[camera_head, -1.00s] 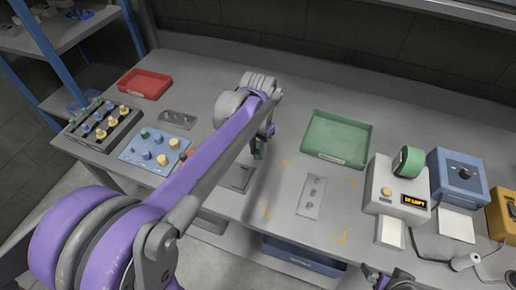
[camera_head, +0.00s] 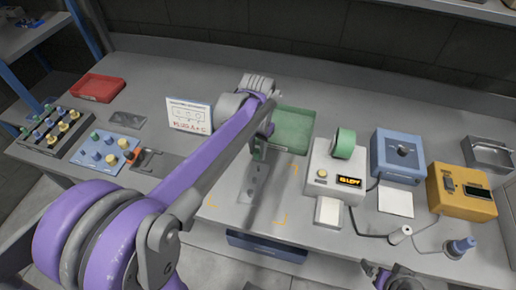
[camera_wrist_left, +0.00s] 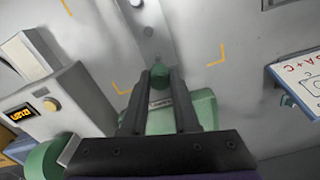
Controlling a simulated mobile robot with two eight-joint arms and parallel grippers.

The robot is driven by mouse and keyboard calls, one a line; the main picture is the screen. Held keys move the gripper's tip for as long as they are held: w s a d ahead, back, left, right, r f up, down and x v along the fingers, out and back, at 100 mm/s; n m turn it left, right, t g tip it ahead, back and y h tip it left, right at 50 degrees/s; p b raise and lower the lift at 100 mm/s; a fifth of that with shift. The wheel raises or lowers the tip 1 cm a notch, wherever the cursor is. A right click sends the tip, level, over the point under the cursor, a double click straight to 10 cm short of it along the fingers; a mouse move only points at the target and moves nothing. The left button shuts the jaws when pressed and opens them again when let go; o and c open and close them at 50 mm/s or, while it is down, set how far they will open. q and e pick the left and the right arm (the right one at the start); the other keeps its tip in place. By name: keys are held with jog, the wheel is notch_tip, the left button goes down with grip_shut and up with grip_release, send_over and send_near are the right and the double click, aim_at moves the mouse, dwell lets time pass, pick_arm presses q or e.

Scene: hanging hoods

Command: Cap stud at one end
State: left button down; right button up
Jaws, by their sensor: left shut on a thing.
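My left gripper (camera_head: 262,148) is shut on a small green cap (camera_head: 259,154), which also shows between the fingertips in the left wrist view (camera_wrist_left: 159,72). A flat grey plate (camera_head: 248,190) with several round features lies on the bench within yellow corner marks. The gripper is above the plate's far end in the head view; the height between them is hard to judge. In the left wrist view the plate (camera_wrist_left: 142,22) runs up from the fingertips. I cannot clearly tell a stud from a hole there. My right gripper (camera_head: 388,280) is partly cut off at the bottom edge.
A green tray (camera_head: 294,128) stands just behind the gripper. A white labelling box (camera_head: 322,168), a blue box (camera_head: 400,155) and a yellow device (camera_head: 462,192) stand to the right. A sign (camera_head: 190,115), blue board (camera_head: 90,160), black rack (camera_head: 35,142) and red tray (camera_head: 97,87) are left.

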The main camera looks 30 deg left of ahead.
aim_at(258, 159)
pick_arm(q)
jog(key=shift+d+f, duration=0.1)
jog(key=shift+d, duration=0.1)
jog(key=shift+a+f+b, duration=0.15)
jog(key=shift+f+b, duration=0.3)
jog(key=shift+f, duration=0.25)
jog(key=shift+f+b, duration=0.9)
jog(key=shift+f, duration=0.6)
pick_arm(e)
jog(key=shift+s+d+f, duration=0.1)
jog(key=shift+s+f, duration=0.2)
jog(key=shift+f, duration=0.55)
jog(key=shift+s+d+f, duration=0.1)
jog(key=shift+s+f, duration=0.15)
jog(key=shift+f, duration=0.55)
pick_arm(q)
jog(key=shift+f+b, duration=0.95)
jog(key=shift+f, duration=0.55)
pick_arm(e)
jog(key=shift+s+f, duration=0.25)
jog(key=shift+f, duration=0.9)
pick_arm(q)
jog(key=c, duration=0.6)
grip_release()
notch_tip(258, 159, up, 11)
jog(key=shift+f+p, duration=0.1)
jog(key=shift+p, duration=0.4)
pick_arm(e)
jog(key=shift+w+r, duration=0.15)
jog(key=shift+r, duration=0.4)
